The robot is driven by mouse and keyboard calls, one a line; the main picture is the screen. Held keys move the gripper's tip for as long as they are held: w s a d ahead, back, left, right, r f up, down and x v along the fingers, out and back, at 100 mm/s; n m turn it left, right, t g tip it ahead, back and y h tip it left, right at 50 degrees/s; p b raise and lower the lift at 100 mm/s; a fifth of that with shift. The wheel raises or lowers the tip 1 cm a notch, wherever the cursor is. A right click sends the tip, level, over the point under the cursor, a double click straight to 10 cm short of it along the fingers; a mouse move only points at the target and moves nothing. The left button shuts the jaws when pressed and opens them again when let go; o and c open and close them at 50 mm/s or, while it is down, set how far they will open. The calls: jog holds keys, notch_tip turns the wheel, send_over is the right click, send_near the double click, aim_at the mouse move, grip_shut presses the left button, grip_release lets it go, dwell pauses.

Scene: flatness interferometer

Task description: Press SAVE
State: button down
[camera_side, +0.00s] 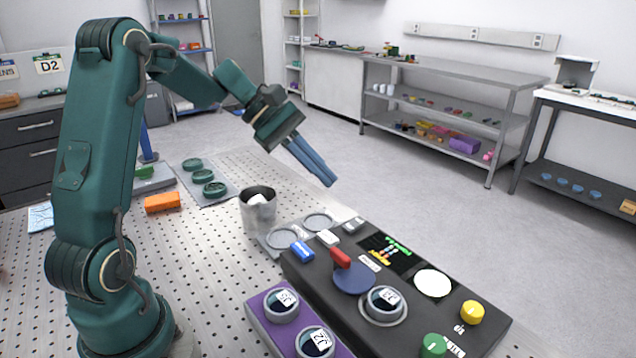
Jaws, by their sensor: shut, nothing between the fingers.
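The dark instrument console (405,325) lies on the perforated table. At its far left end are a blue button (302,251), a white button (327,237) and a grey button (353,224). I cannot read which one is marked SAVE. Nearer the front right are a yellow knob (471,312) and a green knob (434,346). My gripper (328,180) is shut and empty, its blue fingers pointing down and right. It hangs in the air above the console's far left end, clear of the buttons.
A red lever (340,257), a small display (392,252) and a ringed lens (384,303) sit on the console. A purple block (263,320) with ringed lenses stands in front. A metal cup (259,212), an orange block (162,203) and a tray of green discs (206,175) lie left.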

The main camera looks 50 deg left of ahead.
aim_at(322, 234)
jog(key=shift+d+f, duration=0.15)
jog(key=shift+f, duration=0.05)
jog(key=shift+f, duration=4.3)
jog(key=shift+f, duration=0.15)
jog(key=shift+f, duration=0.25)
jog(key=shift+f, duration=0.45)
jog(key=shift+r, duration=0.9)
